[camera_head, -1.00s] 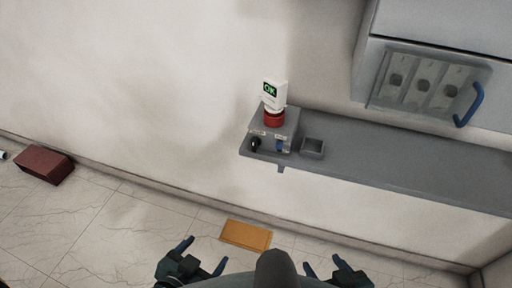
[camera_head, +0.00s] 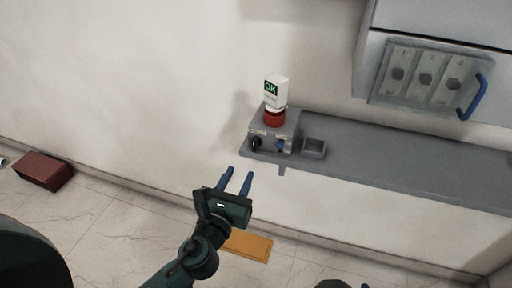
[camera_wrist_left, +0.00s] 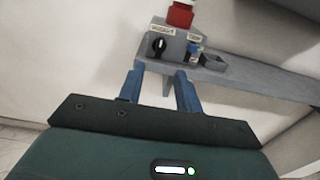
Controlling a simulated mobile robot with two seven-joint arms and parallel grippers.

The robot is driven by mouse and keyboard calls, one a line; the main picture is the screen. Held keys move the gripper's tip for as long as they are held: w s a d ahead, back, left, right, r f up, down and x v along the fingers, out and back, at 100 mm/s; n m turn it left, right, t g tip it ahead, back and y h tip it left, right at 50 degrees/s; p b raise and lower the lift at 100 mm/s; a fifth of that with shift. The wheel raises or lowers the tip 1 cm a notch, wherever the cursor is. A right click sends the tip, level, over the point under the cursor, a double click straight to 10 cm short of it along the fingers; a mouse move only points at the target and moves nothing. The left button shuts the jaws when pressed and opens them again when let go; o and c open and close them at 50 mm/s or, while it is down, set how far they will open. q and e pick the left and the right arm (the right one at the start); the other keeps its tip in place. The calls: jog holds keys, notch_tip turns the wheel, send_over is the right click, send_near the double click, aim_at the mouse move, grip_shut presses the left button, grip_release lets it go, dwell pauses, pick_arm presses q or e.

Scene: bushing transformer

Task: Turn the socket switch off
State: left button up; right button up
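A grey control box (camera_head: 277,128) stands on the wall shelf. A black rotary knob (camera_head: 256,143) is on the left of its front, and a blue part (camera_head: 281,146) is on the right. In the left wrist view the black knob (camera_wrist_left: 158,45) sits under a small label too blurred to read surely, and the blue part (camera_wrist_left: 191,52) is to its right. My left gripper (camera_head: 240,170) is open and empty, its blue fingers pointing up towards the box from below and left, apart from it. My right gripper is out of view.
A cabinet with a blue handle (camera_head: 473,97) hangs at upper right. A yellow board (camera_head: 249,245) and brown box (camera_head: 43,171) lie low.

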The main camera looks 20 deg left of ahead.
aim_at(254, 146)
pick_arm(q)
jog(key=w, duration=1.1)
jog(key=shift+d, duration=0.15)
jog(key=shift+c, duration=0.4)
jog(key=c, duration=0.6)
